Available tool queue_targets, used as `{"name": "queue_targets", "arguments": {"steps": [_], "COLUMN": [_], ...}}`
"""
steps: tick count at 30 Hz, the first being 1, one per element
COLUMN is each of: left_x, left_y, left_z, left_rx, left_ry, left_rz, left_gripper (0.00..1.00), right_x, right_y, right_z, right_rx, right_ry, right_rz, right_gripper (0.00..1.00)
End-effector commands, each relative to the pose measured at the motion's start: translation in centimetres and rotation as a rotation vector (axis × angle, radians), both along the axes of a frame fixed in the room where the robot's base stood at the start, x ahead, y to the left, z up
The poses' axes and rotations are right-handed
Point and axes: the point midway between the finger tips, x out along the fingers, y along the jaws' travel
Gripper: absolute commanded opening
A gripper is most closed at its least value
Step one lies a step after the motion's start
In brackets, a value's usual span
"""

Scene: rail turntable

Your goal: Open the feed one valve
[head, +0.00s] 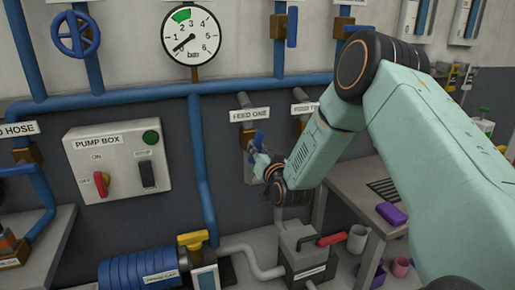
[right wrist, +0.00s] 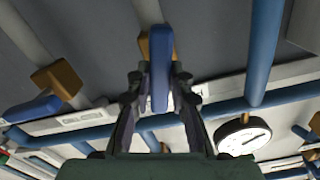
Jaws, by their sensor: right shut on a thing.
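The FEED ONE label (head: 249,114) is on a grey pipe in the middle of the head view. Below it, the blue lever of the feed one valve (head: 259,138) shows partly behind my right gripper (head: 257,154). In the right wrist view the blue lever (right wrist: 161,75) stands between the two fingers of my right gripper (right wrist: 159,82), which is shut on it. The lever looks roughly in line with the grey pipe there. The brass valve body (right wrist: 145,45) is partly hidden behind the lever. My left gripper is not in view.
A neighbouring valve with a blue lever (right wrist: 35,109) is close by. The pump box (head: 117,160) and a gauge (head: 191,38) are to the left. Below are a grey box with a red handle (head: 307,255) and a bench (head: 352,190) with a purple block (head: 391,213).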

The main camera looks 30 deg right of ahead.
Motion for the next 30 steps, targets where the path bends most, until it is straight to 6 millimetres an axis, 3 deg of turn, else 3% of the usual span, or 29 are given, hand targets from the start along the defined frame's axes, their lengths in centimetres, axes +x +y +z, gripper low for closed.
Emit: {"name": "queue_targets", "arguments": {"steps": [9, 26, 27, 30], "left_x": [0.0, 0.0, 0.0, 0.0], "left_y": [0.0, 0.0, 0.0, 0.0], "left_z": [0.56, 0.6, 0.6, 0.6], "left_rx": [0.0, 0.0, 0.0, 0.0], "left_ry": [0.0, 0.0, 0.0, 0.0], "left_rz": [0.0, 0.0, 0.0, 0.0], "left_gripper": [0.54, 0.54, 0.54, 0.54], "right_x": [0.08, 0.11, 0.11, 0.09], "right_y": [-0.07, -0.07, -0.07, -0.05], "right_z": [0.25, 0.3, 0.3, 0.23], "right_rx": [-0.116, -0.138, -0.138, -0.137], "right_ry": [0.022, 0.025, 0.025, 0.027], "right_rz": [-0.002, -0.002, -0.002, -0.002], "right_gripper": [0.0, 0.0, 0.24, 0.32]}}
